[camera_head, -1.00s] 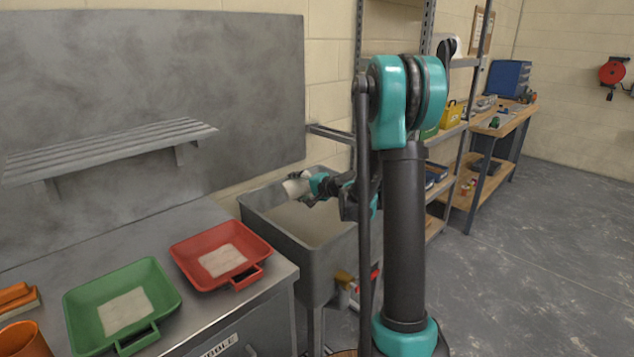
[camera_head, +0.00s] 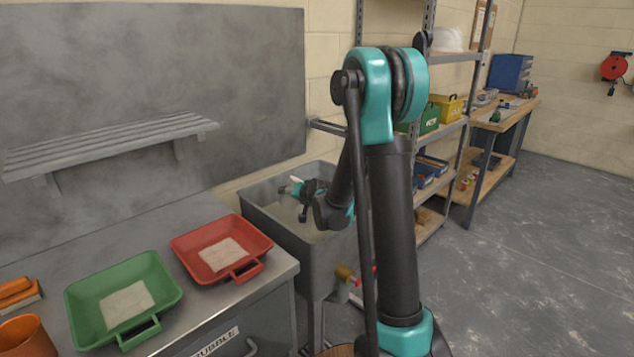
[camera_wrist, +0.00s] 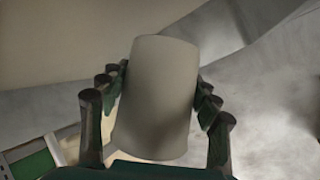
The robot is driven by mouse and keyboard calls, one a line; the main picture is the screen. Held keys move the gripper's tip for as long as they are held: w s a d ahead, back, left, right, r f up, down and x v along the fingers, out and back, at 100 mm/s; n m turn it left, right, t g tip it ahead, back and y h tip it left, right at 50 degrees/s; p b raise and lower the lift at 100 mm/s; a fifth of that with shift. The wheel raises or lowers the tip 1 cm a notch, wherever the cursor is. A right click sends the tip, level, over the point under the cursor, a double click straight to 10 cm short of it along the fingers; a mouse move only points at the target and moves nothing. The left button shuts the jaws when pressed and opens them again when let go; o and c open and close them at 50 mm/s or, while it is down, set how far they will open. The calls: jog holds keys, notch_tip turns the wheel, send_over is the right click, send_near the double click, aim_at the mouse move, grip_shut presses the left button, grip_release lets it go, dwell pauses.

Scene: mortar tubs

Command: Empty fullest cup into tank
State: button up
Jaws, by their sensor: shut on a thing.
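A pale grey-white cup (camera_wrist: 158,98) fills the middle of the wrist view, between the fingers of my gripper (camera_wrist: 157,105). My gripper is shut around its sides. In the head view my gripper (camera_head: 299,190) is over the grey tank (camera_head: 262,231), within its rim outline. Only a small pale bit of the cup (camera_head: 296,180) shows there, so its tilt and contents cannot be told. An orange cup (camera_head: 24,338) stands on the bench at the lower left, cut off by the frame edge; its inside is hidden.
A red tub (camera_head: 190,241) and a green tub (camera_head: 90,325), each with pale material, sit on the metal bench left of the tank. A slatted shelf (camera_head: 110,147) hangs on the wall above. A storage rack (camera_head: 440,130) stands behind my arm.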

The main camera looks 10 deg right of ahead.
jog(key=shift+s+a+f+n+h+p, duration=0.15)
jog(key=shift+a+f+n+h+p, duration=0.15)
jog(key=shift+a+f, duration=0.1)
jog(key=shift+s+a+r+n+t+h+p, duration=0.15)
jog(key=shift+a+r+n+h+p, duration=0.2)
jog(key=shift+r, duration=0.3)
jog(key=shift+s+a+r+n+t+h+p, duration=0.1)
jog(key=shift+a+r+n+t+h+p, duration=0.2)
jog(key=shift+r, duration=0.35)
jog(key=shift+s+a+r+n+t+h+p, duration=0.1)
jog(key=shift+a+r+n+h+p, duration=0.3)
jog(key=shift+r, duration=0.25)
jog(key=shift+a+r+n+t+h+p, duration=0.2)
jog(key=shift+r+n+t+h+p, duration=0.1)
jog(key=shift+n+h+p, duration=0.25)
